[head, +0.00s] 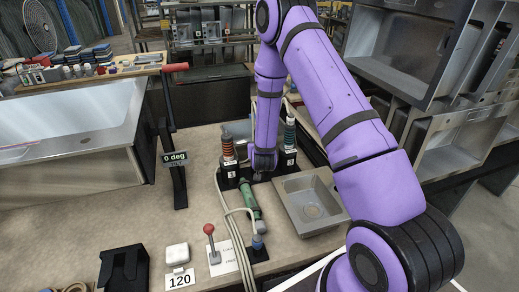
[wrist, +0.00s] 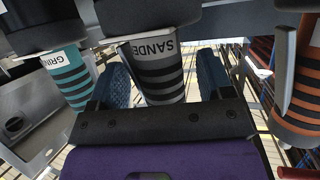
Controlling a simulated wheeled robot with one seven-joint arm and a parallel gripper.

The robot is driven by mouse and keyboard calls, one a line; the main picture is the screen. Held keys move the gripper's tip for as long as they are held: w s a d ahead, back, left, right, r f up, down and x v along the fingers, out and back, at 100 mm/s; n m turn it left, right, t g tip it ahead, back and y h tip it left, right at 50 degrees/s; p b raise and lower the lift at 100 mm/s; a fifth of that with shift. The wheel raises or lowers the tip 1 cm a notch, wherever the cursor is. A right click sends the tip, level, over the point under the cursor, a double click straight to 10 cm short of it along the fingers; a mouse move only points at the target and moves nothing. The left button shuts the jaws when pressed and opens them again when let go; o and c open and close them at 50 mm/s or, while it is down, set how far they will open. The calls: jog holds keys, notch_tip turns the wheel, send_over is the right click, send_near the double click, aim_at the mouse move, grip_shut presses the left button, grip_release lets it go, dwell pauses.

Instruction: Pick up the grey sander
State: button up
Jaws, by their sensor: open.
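The grey sander (wrist: 160,85) shows in the wrist view as a grey cylinder with dark bands and a label reading "SANDE". Its upper end goes into a dark holder. My gripper (wrist: 163,92) is open, with one blue fingertip on each side of the sander. I cannot tell whether either finger touches it. In the head view my gripper (head: 263,165) is at the tool stands, and my purple arm hides the sander there.
A teal banded tool (head: 290,135) stands close on the right and an orange banded tool (head: 228,148) on the left. A green tool (head: 250,200) with a hose lies in front. A grey sink (head: 335,207) is to the right. A red-topped lever (head: 210,240) stands nearer.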

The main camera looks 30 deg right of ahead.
jog(key=shift+w+d+f, duration=0.25)
jog(key=shift+w, duration=0.3)
jog(key=shift+r, duration=0.1)
jog(key=c, duration=1.3)
jog(key=shift+o, duration=0.2)
jog(key=shift+r, duration=4.95)
